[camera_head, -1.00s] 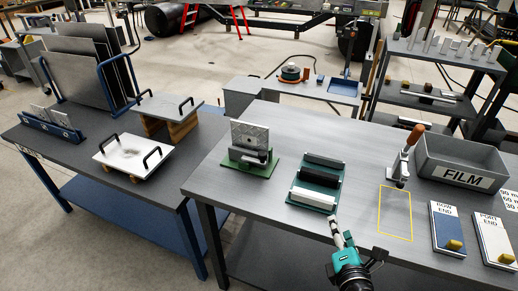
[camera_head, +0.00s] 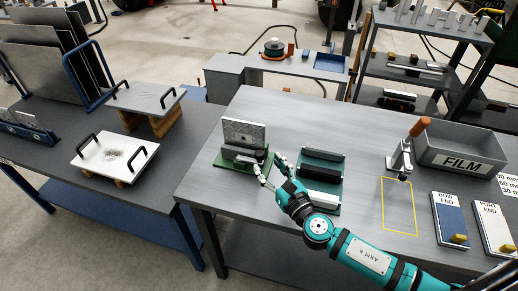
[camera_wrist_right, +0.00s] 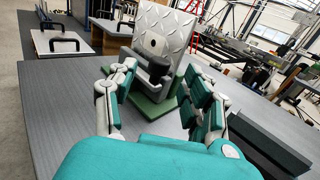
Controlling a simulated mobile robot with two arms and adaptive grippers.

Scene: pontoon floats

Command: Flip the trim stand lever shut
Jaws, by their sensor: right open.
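A stand with a green base (camera_head: 232,172) holds an upright metal tread plate (camera_head: 245,133) on the table. A dark bar with a rounded black end (camera_wrist_right: 152,68) sits in front of the plate in the right wrist view; I cannot tell for sure whether it is the lever. My right gripper (camera_head: 266,172) is at the stand's front right corner. In the right wrist view its open fingers (camera_wrist_right: 160,84) frame the stand, with nothing held between them. The fingers hide part of the green base. My left gripper is not in view.
A green rack with black and white bars (camera_head: 320,170) stands close right of my gripper. An orange-handled clamp (camera_head: 407,150), a grey FILM bin (camera_head: 462,160) and two end-labelled boards lie further right. The yellow outlined area (camera_head: 398,205) is empty.

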